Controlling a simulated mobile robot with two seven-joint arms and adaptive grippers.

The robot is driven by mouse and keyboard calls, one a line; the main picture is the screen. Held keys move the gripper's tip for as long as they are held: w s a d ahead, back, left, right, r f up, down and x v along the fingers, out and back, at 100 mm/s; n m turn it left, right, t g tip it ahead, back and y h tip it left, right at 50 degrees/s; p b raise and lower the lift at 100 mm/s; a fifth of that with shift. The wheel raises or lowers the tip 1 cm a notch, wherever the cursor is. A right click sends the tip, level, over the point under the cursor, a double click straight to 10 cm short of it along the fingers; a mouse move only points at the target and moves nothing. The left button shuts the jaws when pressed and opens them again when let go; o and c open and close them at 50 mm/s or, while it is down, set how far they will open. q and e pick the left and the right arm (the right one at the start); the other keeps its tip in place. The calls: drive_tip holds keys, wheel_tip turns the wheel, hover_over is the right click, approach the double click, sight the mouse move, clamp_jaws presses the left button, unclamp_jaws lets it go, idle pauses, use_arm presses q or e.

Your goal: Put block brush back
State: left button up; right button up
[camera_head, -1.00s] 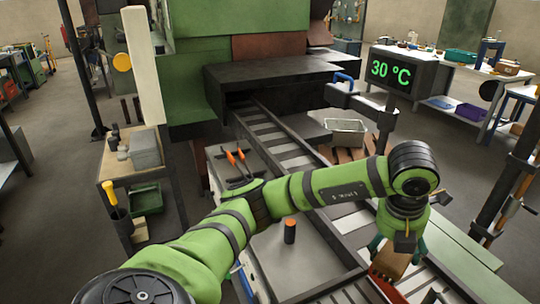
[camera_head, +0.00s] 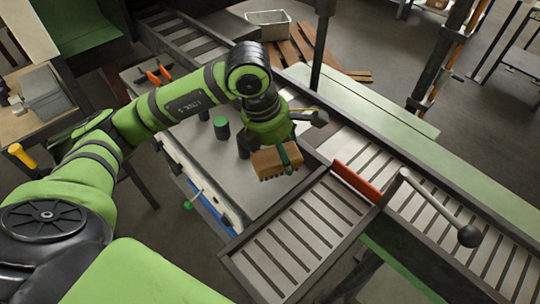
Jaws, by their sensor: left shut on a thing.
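My left gripper (camera_head: 284,154) is shut on the block brush (camera_head: 274,163), a brown wooden block with bristles on its lower side. The gripper's green finger crosses the block and hides part of it. The brush is above the right part of a grey worktop (camera_head: 200,160), close to the roller conveyor. I cannot tell whether it touches the worktop. My right gripper is not in view.
A roller conveyor (camera_head: 300,235) with a red-orange bar (camera_head: 357,182) and a ball-ended lever (camera_head: 468,236) lies right. A metal tray (camera_head: 268,24) stands behind.

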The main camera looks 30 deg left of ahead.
sight(272, 163)
use_arm(q)
drive_tip(key=shift+s+a+f, duration=0.15)
drive_tip(key=shift+a+f, duration=0.3)
drive_tip(key=shift+a, duration=0.4)
wheel_tip(272, 163, down, 4)
drive_tip(key=shift+r+p, duration=0.1)
drive_tip(key=shift+p, duration=1)
drive_tip(key=shift+f, duration=0.2)
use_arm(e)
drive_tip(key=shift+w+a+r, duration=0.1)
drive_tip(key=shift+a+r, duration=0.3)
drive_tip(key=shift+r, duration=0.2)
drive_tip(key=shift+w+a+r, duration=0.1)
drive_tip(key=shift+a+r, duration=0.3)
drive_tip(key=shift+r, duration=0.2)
use_arm(q)
drive_tip(key=shift+f, duration=0.1)
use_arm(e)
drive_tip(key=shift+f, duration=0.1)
use_arm(q)
drive_tip(key=shift+f+b, duration=0.1)
drive_tip(key=shift+b, duration=0.25)
drive_tip(key=o, duration=1.6)
drive_tip(key=shift+c, duration=0.2)
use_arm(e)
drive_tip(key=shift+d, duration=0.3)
